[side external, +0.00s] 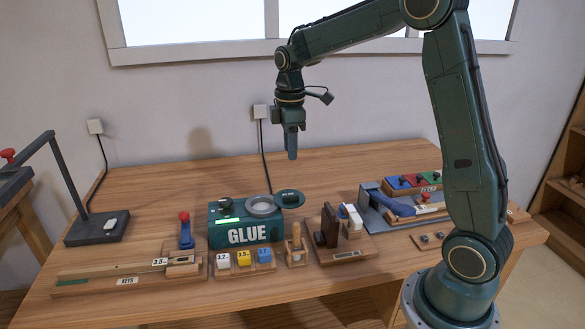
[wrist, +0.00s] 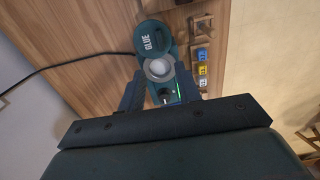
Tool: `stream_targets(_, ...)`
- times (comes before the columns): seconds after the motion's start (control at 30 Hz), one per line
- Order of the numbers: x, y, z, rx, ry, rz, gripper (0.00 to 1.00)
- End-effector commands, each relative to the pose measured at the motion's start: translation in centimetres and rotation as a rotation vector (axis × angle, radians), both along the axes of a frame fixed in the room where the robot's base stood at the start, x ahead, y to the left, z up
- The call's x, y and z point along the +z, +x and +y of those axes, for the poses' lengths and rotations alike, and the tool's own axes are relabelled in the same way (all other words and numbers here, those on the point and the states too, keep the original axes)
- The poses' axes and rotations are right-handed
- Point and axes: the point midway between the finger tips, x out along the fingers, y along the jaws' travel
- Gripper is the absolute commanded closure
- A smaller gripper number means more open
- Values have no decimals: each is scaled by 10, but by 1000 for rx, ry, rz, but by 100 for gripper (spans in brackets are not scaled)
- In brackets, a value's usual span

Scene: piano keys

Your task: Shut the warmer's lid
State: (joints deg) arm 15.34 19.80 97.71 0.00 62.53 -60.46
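The green glue warmer (side external: 232,233), marked GLUE, stands on the bench with a black knob and a lit green strip on it. Its round grey-rimmed pot opening (side external: 263,206) is uncovered. The dark green round lid (side external: 289,198) is open, out to the right of the opening. In the wrist view the lid (wrist: 153,38) lies beyond the pale pot opening (wrist: 158,68). My gripper (side external: 291,156) points down, well above the bench and above the lid's area. In the wrist view its fingers (wrist: 161,74) are apart with nothing held between them.
Number blocks (side external: 243,258) stand in front of the warmer. A wooden peg stand (side external: 297,248) and a block stand (side external: 346,248) are at its right. A red-topped handle (side external: 185,232) is at its left. A cable runs behind the warmer. The bench behind is clear.

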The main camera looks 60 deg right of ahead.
Motion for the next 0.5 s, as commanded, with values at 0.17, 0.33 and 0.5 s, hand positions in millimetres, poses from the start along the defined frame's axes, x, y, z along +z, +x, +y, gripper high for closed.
stream_targets(0.17, -3, 0, 0, -1, 0, 1, 66)
stream_targets(0.33, -13, -1, 0, -2, 0, 1, 66)
stream_targets(0.5, -32, -1, 0, -2, 1, 4, 66)
